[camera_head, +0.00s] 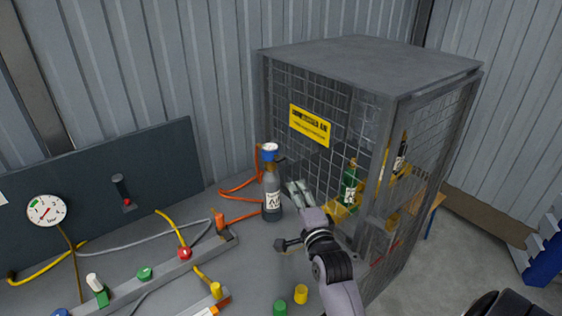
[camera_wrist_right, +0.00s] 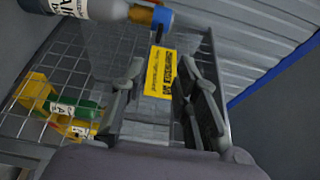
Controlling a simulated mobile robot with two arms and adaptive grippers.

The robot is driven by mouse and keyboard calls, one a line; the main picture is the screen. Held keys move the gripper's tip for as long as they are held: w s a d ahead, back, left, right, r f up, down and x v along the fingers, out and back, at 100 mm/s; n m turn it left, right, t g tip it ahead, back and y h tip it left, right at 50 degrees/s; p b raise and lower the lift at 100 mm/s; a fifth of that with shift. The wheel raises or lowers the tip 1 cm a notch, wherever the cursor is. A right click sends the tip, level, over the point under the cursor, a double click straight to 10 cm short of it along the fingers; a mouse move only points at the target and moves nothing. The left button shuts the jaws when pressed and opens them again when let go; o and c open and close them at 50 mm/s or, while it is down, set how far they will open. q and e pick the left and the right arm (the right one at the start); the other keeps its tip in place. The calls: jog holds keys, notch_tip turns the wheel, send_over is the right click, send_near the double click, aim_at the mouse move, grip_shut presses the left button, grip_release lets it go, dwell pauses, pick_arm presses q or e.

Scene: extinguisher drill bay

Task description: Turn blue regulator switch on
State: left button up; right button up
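The blue regulator (camera_head: 269,152) sits on top of an upright grey bottle (camera_head: 272,195) with a white label, left of the mesh cage. A small dark part sticks out at its right side; its switch position is too small to tell. My right gripper (camera_head: 294,188) is just right of the bottle and lower than the regulator, apart from it. In the right wrist view, the gripper (camera_wrist_right: 163,85) has its fingers apart with nothing between them. There the bottle (camera_wrist_right: 95,8) and the blue regulator (camera_wrist_right: 160,18) show at the top. My left gripper is out of view.
A mesh cage (camera_head: 375,55) with a yellow sign (camera_head: 310,125) and a green bottle (camera_head: 349,185) inside stands close to the right gripper. A dark panel with a gauge (camera_head: 46,210) is at left. Hoses and a rail with fittings (camera_head: 185,254) cover the bench front.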

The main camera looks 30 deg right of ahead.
aim_at(281, 161)
jog(key=p+x, duration=0.3)
jog(key=x, duration=1.3)
jog(key=shift+f, duration=0.1)
jog(key=shift+c, duration=0.5)
grip_shut()
